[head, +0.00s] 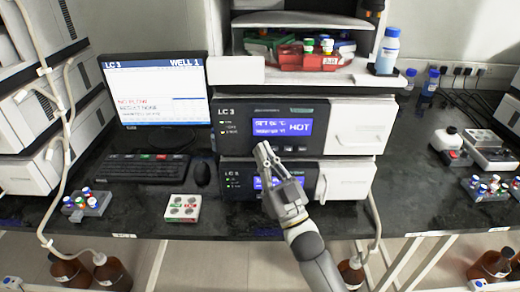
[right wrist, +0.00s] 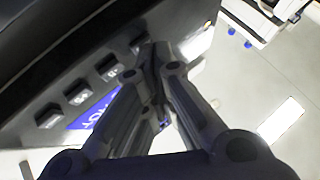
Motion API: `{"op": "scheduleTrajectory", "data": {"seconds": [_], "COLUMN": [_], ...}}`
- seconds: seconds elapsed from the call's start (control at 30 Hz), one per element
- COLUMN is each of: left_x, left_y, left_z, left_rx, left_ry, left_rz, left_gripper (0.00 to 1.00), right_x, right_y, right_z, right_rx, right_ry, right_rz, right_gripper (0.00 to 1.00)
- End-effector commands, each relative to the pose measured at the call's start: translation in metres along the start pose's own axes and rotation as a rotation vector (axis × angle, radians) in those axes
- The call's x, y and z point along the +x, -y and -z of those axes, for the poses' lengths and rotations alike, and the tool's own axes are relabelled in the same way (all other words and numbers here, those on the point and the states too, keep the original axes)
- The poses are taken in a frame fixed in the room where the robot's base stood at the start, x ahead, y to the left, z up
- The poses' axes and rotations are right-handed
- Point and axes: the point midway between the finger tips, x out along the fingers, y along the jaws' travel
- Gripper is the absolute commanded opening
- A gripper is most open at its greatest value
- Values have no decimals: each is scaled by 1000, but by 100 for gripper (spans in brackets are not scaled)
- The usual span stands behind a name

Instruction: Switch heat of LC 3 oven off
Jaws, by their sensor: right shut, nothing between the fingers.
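The LC 3 oven (head: 232,132) is the upper dark-fronted module with a white right half. Its blue display (head: 281,128) reads HOT beside smaller set and actual lines that are hard to read. My right gripper (head: 264,147) is shut and empty, its fingertips just in front of the unit's lower front edge. In the right wrist view, the closed fingertips (right wrist: 157,48) are close to the end of a row of dark buttons (right wrist: 78,95). Part of a blue display (right wrist: 92,113) shows behind the fingers. I cannot tell whether the fingertips touch a button. My left gripper is out of view.
A second module (head: 232,172) sits directly below; my gripper covers part of its display. A monitor (head: 155,90), keyboard (head: 140,169) and mouse (head: 201,174) stand to the left. A white vial tray (head: 182,208) lies near the front edge. A bottle (head: 387,50) stands on the top shelf.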

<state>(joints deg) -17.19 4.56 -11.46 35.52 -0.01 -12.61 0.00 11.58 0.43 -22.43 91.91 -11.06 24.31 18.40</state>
Motion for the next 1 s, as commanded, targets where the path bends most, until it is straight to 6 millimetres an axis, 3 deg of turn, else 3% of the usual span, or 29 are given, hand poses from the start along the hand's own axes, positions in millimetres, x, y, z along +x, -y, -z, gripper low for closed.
{"op": "scheduleTrajectory", "data": {"seconds": [1.0], "left_x": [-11], "left_y": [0], "left_z": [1], "left_rx": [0], "left_ry": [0], "left_rz": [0], "left_gripper": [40], "right_x": [-13], "right_y": [10], "right_z": [10], "right_rx": [1], "right_ry": [1], "right_rz": [0], "right_gripper": [0]}}
